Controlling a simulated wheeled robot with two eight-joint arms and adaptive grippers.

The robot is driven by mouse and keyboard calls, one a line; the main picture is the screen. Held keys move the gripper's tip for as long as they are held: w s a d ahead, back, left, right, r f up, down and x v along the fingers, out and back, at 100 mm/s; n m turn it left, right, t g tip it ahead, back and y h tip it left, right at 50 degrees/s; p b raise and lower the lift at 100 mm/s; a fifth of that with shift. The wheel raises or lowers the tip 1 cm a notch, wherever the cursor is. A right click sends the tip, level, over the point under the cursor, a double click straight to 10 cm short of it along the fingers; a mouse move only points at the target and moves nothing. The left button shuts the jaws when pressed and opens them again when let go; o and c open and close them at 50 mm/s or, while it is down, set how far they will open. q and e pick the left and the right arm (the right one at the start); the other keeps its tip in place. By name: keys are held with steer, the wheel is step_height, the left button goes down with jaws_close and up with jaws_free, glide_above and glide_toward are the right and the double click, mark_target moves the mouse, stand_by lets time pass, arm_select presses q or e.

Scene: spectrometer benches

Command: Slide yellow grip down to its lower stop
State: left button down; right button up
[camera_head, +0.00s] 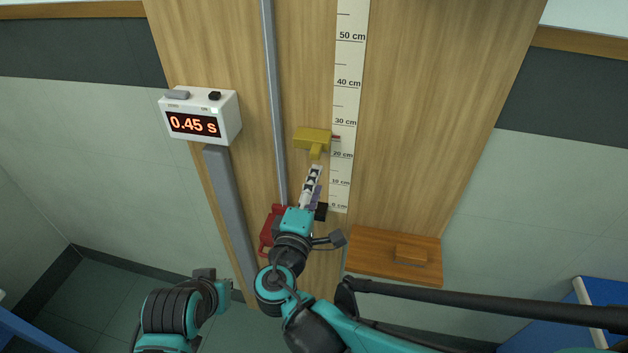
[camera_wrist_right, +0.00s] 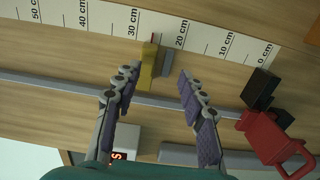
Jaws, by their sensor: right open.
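The yellow grip (camera_head: 313,137) sits on the wooden board beside the scale, with a small red pointer between the 20 and 30 cm marks. It also shows in the right wrist view (camera_wrist_right: 148,66). My right gripper (camera_head: 312,178) is just below the grip in the head view. In the right wrist view my right gripper (camera_wrist_right: 158,76) is open, its fingertips apart; the grip appears between them, nearer the left finger. I cannot tell whether they touch. Part of my left arm shows at the lower left, without visible fingers.
The scale (camera_head: 345,110) and a grey rail (camera_head: 274,100) run along the board. Near the scale's low end are a black block (camera_wrist_right: 262,88) and a red bracket (camera_wrist_right: 276,140). A timer (camera_head: 201,116) reads 0.45 s. A wooden shelf (camera_head: 375,262) is at right.

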mark_target(314, 157)
steer(key=w, duration=0.2)
steer(key=w+r+p, duration=0.1)
steer(key=w, duration=0.4)
steer(key=shift+w+d+r+p, duration=0.1)
steer(key=shift+w+r+p, duration=0.1)
steer(key=shift+r+p, duration=0.15)
steer(key=shift+w+d+r, duration=0.1)
steer(key=shift+w, duration=0.5)
steer(key=shift+s, duration=0.1)
jaws_close()
